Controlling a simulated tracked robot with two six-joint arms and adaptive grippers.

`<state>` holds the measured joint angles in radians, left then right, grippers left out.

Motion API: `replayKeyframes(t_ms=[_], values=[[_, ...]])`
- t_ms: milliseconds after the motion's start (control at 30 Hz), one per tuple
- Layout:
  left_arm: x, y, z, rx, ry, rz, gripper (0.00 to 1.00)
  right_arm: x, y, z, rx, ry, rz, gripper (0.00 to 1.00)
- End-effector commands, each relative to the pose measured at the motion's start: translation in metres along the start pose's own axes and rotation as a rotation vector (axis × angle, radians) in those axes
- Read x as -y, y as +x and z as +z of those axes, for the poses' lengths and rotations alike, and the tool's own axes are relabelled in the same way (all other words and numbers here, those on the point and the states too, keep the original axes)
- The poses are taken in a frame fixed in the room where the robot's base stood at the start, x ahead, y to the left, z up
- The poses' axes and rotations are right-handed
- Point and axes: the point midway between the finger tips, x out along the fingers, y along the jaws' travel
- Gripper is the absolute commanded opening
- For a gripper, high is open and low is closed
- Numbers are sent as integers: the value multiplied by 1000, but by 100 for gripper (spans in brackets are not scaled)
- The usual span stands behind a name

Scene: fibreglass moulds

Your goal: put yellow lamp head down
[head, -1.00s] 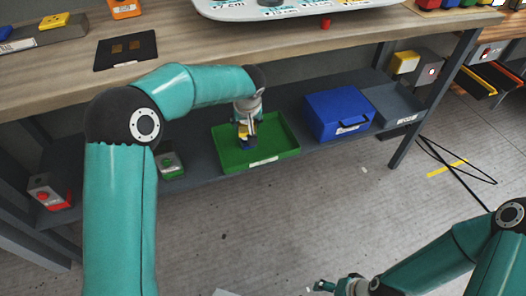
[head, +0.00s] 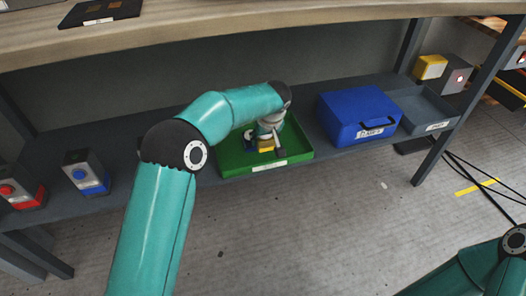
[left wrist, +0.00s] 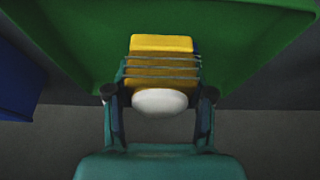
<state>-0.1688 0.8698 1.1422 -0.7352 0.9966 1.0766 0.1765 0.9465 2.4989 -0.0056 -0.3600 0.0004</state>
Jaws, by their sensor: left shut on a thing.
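The yellow lamp head (left wrist: 161,44) has thin wire bars across it and a white rounded end. It also shows as a small yellow patch in the head view (head: 265,149). My left gripper (head: 266,138) is shut on it, with a finger on each side in the left wrist view (left wrist: 160,92). The gripper is inside the green tray (head: 232,168) on the lower shelf. The lamp head is low over the tray floor; I cannot tell whether it touches. My right gripper is out of view; only its arm shows at bottom right.
A blue case (head: 358,117) stands right of the tray, with a grey tray (head: 425,107) beyond it. The workbench top (head: 250,35) overhangs the shelf.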

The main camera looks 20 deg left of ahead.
Motion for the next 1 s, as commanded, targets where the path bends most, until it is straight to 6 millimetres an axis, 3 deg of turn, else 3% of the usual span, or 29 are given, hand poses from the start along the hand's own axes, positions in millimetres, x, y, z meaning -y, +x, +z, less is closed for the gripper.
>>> replayKeyframes(t_ms=[300, 867, 900, 1000], values=[[-1, 42, 18, 0, 3, 0, 9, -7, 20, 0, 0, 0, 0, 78], [-2, 51, 22, -1, 4, 1, 9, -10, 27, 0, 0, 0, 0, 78], [-2, 52, 22, 0, 4, 1, 55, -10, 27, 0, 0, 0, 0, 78], [-2, 50, 22, 0, 4, 1, 72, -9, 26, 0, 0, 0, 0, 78]])
